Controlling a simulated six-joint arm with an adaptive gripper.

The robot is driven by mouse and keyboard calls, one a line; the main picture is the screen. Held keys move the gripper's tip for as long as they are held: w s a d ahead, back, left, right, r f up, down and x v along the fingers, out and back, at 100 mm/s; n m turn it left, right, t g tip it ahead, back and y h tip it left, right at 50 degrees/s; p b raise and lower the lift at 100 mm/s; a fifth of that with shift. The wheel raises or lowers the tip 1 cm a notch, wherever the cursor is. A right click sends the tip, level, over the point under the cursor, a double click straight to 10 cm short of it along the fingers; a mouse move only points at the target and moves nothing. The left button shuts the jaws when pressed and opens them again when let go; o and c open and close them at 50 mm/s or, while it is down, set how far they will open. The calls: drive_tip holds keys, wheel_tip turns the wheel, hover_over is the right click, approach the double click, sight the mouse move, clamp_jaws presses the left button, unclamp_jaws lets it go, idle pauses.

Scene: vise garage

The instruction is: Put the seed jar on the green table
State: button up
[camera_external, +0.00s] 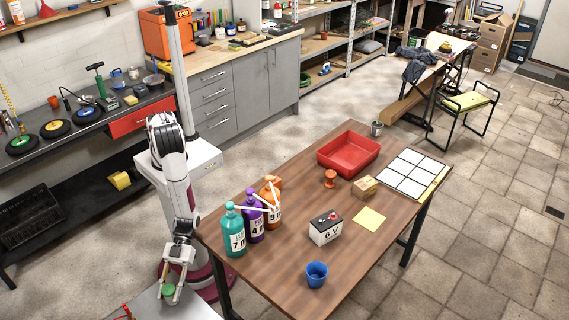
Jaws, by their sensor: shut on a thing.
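My gripper (171,296) points down at the lower left, with its two fingers on either side of a small round green-topped thing, which looks like the seed jar (169,289). The fingers are shut on it. The jar's lower part is hard to make out. It is over or on a pale grey surface (203,311) at the bottom edge, mostly cut off by the frame. I cannot tell whether the jar touches it. No table top in view looks clearly green.
A brown wooden table (270,287) stands to the right. Near its left edge are teal (234,230), purple (254,218) and orange (271,203) bottles. A battery (326,229), blue cup (316,274) and red tray (348,152) are also on it. A red-handled object (126,312) lies left of my gripper.

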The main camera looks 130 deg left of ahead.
drive_tip(key=shift+f, duration=0.15)
drive_tip(key=o, duration=1.1)
drive_tip(key=shift+v, duration=1)
drive_tip(key=shift+s+a+r, duration=0.25)
drive_tip(key=shift+a+r, duration=0.15)
drive_tip(key=shift+r, duration=0.3)
wheel_tip(320, 180, up, 6)
drive_tip(key=shift+r, duration=0.1)
